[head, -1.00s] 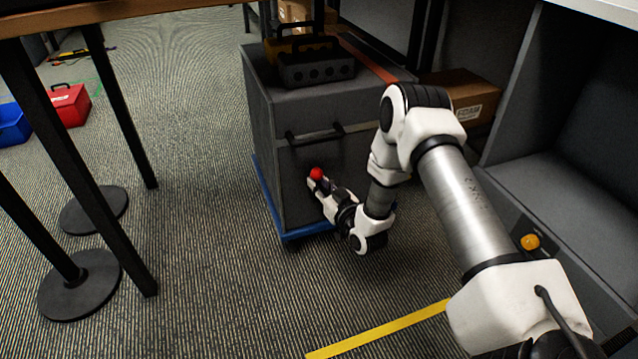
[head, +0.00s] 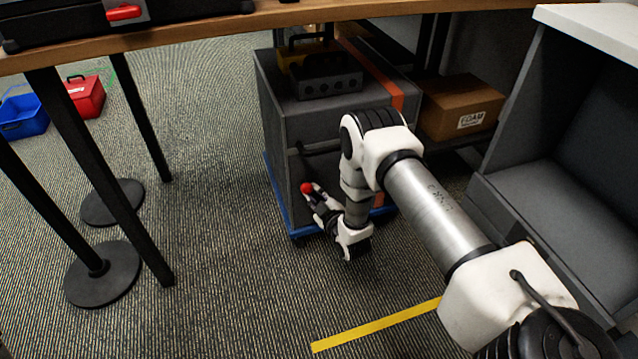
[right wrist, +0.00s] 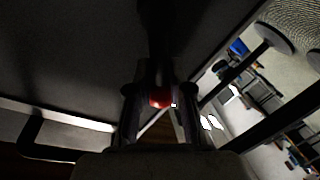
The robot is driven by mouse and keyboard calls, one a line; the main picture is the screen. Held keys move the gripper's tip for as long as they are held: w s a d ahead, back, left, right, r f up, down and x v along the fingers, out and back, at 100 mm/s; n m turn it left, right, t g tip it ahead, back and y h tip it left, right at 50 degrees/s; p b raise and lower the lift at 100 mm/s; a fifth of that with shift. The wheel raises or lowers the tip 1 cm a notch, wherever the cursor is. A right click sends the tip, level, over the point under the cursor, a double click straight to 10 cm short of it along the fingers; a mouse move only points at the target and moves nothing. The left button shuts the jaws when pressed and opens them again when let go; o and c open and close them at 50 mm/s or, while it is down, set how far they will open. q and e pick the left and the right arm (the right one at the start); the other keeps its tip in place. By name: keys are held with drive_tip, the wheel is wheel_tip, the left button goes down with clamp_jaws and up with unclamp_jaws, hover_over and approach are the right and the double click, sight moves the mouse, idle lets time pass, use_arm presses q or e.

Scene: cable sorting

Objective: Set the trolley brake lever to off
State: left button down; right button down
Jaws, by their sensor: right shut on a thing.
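The grey trolley (head: 340,118) stands on a blue base beyond my right arm. The brake lever shows as a red knob (head: 306,188) at the trolley's front left side. My right gripper (head: 312,194) is at the knob, with its fingers shut on the lever. In the right wrist view the red knob (right wrist: 160,97) sits between the two fingers, and the dark lever bar runs up behind it. The lever's pivot and any off marking are hidden or too dark to read. My left gripper is not in view.
A wooden table (head: 200,38) with black legs stands at the near left. A dark toolbox (head: 325,76) sits on the trolley. A cardboard box (head: 460,107) and a grey cabinet (head: 560,190) are on the right. Red (head: 86,96) and blue (head: 22,117) bins lie left.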

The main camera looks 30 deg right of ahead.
drive_tip(key=n, duration=0.1)
drive_tip(key=a+p, duration=0.1)
drive_tip(key=n, duration=0.1)
drive_tip(key=shift+w+a+f+n+p, duration=0.2)
drive_tip(key=shift+w+f+n+p, duration=0.05)
drive_tip(key=shift+n+p, duration=0.1)
drive_tip(key=shift+a+f+n+g+h, duration=0.2)
drive_tip(key=shift+f+n+g+h, duration=0.15)
drive_tip(key=shift+n, duration=0.1)
drive_tip(key=shift+a, duration=0.1)
drive_tip(key=c, duration=1.2)
unclamp_jaws()
drive_tip(key=shift+o, duration=1)
drive_tip(key=shift+w+a, duration=0.1)
drive_tip(key=shift+a, duration=0.05)
drive_tip(key=shift+f, duration=0.1)
